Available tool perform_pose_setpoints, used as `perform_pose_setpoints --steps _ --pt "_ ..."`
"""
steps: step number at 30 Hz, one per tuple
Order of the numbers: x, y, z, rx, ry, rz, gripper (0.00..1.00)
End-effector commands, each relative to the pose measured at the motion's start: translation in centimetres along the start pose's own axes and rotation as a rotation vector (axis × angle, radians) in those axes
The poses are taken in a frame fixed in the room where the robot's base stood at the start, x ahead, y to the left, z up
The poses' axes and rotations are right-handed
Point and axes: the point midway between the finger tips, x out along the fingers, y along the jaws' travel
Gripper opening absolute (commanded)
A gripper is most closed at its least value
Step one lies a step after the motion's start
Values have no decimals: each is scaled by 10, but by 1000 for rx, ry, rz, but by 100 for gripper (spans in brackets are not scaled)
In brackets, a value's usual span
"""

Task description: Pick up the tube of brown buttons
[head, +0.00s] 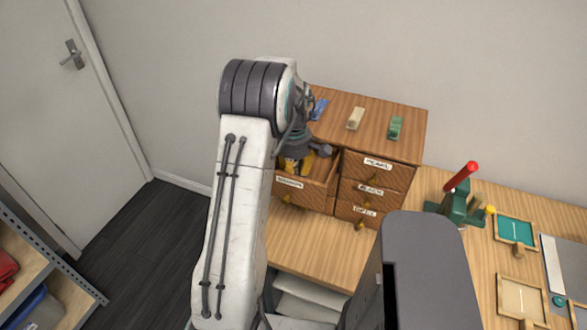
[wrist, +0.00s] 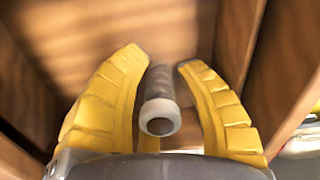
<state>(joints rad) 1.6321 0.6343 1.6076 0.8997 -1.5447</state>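A small tube (wrist: 161,95) with a pale, whitish ring at its near end and a dull brownish body lies between the two yellow fingers of my gripper (wrist: 163,66) in the wrist view. The tips are very close to its sides at the far end; whether they press on it is unclear. In the head view my gripper (head: 298,164) is down inside an open drawer (head: 318,182) of a wooden cabinet, and my arm hides part of it. The tube cannot be made out there. Whether it rests on the drawer floor cannot be told.
Wooden drawer walls (wrist: 239,40) stand close on both sides of my gripper. Several closed, labelled drawers (head: 376,175) are right of the open one. Small blue, cream and green items lie on the cabinet top (head: 380,118). A green press with a red handle (head: 461,177) stands farther right.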

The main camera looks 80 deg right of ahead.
Motion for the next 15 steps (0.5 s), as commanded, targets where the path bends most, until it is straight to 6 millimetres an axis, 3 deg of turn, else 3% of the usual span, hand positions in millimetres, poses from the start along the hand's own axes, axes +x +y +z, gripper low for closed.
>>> perform_pose_setpoints --steps 10,15 --pt "0 0 0 0 0 0 0" --pt "0 0 0 0 0 0 0"
